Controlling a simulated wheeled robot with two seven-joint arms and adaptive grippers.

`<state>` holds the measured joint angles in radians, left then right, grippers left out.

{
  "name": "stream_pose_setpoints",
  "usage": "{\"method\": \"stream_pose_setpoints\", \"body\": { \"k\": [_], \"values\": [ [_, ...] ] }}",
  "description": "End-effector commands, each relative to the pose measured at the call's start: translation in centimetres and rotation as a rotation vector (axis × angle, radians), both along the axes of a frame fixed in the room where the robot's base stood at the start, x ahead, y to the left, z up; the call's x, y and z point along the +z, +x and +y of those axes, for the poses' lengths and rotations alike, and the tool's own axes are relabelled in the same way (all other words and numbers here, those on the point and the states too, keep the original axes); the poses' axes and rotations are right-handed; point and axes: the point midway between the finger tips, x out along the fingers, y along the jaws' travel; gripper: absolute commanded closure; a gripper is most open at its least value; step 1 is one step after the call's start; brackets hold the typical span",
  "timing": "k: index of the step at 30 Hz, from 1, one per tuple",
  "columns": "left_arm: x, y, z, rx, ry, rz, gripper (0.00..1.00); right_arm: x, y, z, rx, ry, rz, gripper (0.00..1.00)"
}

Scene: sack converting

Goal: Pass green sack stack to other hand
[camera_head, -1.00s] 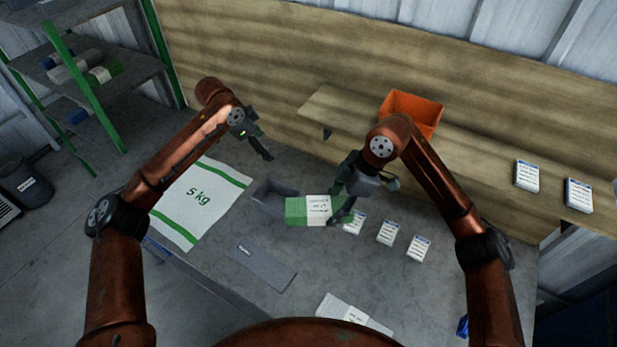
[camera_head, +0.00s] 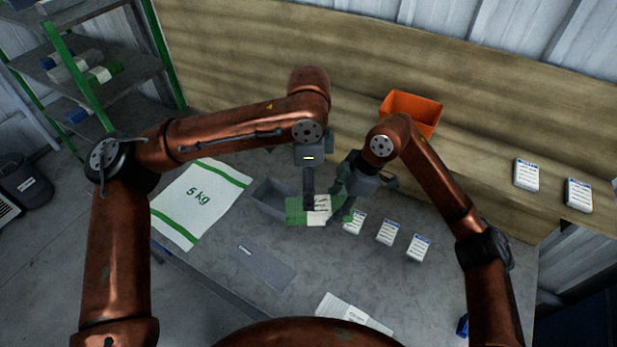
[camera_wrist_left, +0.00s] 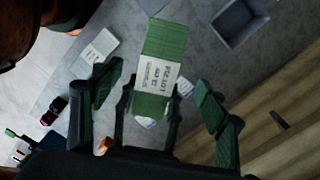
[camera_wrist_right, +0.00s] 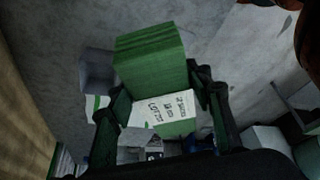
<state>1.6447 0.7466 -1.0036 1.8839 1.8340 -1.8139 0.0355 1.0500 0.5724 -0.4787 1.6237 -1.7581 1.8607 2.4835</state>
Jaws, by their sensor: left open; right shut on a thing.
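The green sack stack (camera_head: 296,212) has a white printed band and is held above the grey table. My right gripper (camera_head: 343,208) is shut on its right end; the right wrist view shows the stack (camera_wrist_right: 150,60) between the fingers (camera_wrist_right: 158,108). My left gripper (camera_head: 308,190) is over the stack in the head view, its fingers pointing down. In the left wrist view the stack (camera_wrist_left: 165,45) lies ahead of the open left fingers (camera_wrist_left: 160,105), which are not closed on it.
A grey open bin (camera_head: 262,203) stands left of the stack. A flat 5 kg sack (camera_head: 185,215) lies further left. Several small white packs (camera_head: 387,232) are to the right. A grey plate (camera_head: 263,266) and white stack (camera_head: 345,312) lie nearer. An orange bin (camera_head: 412,108) is behind.

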Motion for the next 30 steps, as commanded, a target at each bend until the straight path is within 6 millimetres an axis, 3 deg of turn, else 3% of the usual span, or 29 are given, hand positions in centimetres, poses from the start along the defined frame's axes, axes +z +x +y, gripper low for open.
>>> {"method": "stream_pose_setpoints", "body": {
  "k": [6, 15, 30],
  "values": [
    [-4.3, 0.0, 0.1, 0.001, 0.000, 0.002, 0.33, 0.1, 0.0, 0.0, 0.000, 0.001, -0.001, 0.86],
    [-8.5, 0.1, 0.0, 0.001, -0.002, 0.000, 0.33, 0.1, 0.0, 0.0, 0.001, 0.001, -0.001, 0.86],
    [-9.5, 0.1, 0.0, 0.000, -0.003, -0.001, 0.36, 0.1, 0.0, 0.0, 0.001, 0.001, -0.001, 0.86]
  ]
}}
